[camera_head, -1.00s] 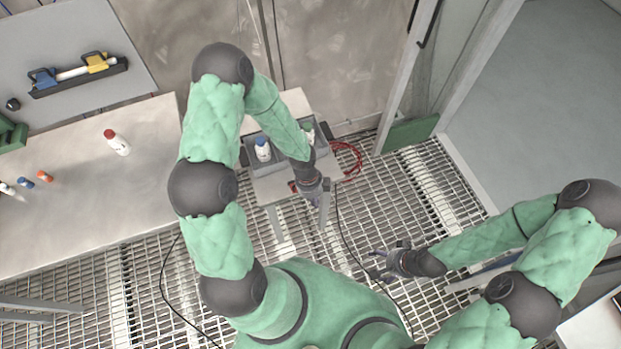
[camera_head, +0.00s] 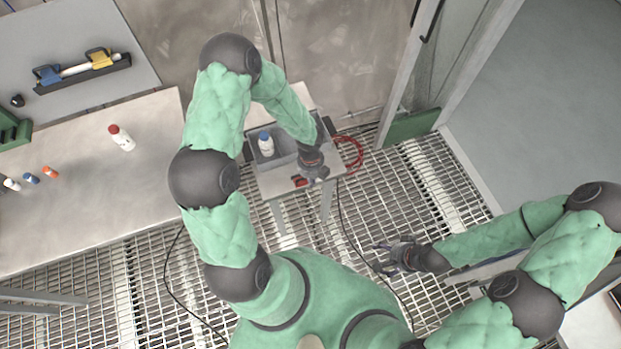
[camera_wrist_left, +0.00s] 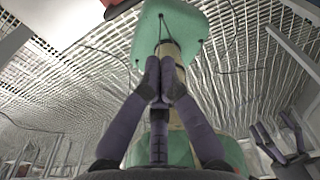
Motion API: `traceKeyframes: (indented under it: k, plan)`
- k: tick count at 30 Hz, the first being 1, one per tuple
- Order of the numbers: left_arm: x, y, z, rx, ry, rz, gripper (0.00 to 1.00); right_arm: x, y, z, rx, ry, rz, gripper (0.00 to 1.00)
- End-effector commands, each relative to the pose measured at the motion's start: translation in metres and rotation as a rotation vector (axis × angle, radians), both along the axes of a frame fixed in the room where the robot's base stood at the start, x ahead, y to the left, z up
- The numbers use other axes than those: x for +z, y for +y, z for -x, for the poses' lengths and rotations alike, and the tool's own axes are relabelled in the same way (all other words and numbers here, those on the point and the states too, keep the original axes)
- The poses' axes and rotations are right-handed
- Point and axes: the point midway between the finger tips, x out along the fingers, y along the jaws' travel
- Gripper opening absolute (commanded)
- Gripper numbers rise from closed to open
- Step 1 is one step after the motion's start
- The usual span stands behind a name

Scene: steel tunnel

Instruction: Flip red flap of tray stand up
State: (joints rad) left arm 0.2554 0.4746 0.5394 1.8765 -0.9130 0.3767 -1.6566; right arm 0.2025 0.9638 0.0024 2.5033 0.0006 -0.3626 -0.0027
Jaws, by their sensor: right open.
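The tray stand (camera_head: 279,187) is a small pale table at the back, with a grey tray (camera_head: 252,143) on top. The red flap (camera_head: 299,182) shows as a small red piece at its front edge, lying low beside my left gripper; contact is unclear. My left gripper (camera_head: 321,180) is at the stand's front right, partly hidden by its own wrist. In the left wrist view its purple fingers (camera_wrist_left: 162,72) are together with nothing visible between them. A red and black part (camera_wrist_left: 112,6) shows at the top edge there. My right gripper (camera_head: 379,259) is open and empty over the grating.
A white bottle with a blue cap (camera_head: 265,146) stands in the tray. A red hose (camera_head: 353,152) lies right of the stand. A long bench (camera_head: 80,200) at left holds a red-capped bottle (camera_head: 122,138) and small items.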

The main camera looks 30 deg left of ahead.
Motion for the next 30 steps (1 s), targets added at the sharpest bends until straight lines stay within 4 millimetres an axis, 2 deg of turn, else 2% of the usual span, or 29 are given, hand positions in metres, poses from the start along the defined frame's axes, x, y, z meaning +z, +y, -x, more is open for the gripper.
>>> traceKeyframes:
  k: [1,6,14,21,30]
  plan:
    - [-0.012,-0.001,0.001,0.001,0.003,0.002,0.00,-0.005,0.000,0.000,0.000,0.000,0.000,0.79]
    - [-0.043,-0.003,0.003,0.000,0.003,0.001,0.00,-0.015,0.000,0.000,0.000,0.000,0.000,0.79]
    - [-0.083,-0.005,0.005,0.001,0.001,0.000,0.00,-0.027,0.000,0.000,0.000,0.000,0.000,0.79]
    - [-0.064,0.013,-0.011,0.004,-0.001,0.000,0.00,-0.014,0.000,0.000,0.000,-0.001,0.000,0.79]
    - [-0.059,0.020,-0.017,0.002,0.001,0.001,0.00,-0.012,0.000,0.000,0.000,0.000,0.000,0.79]
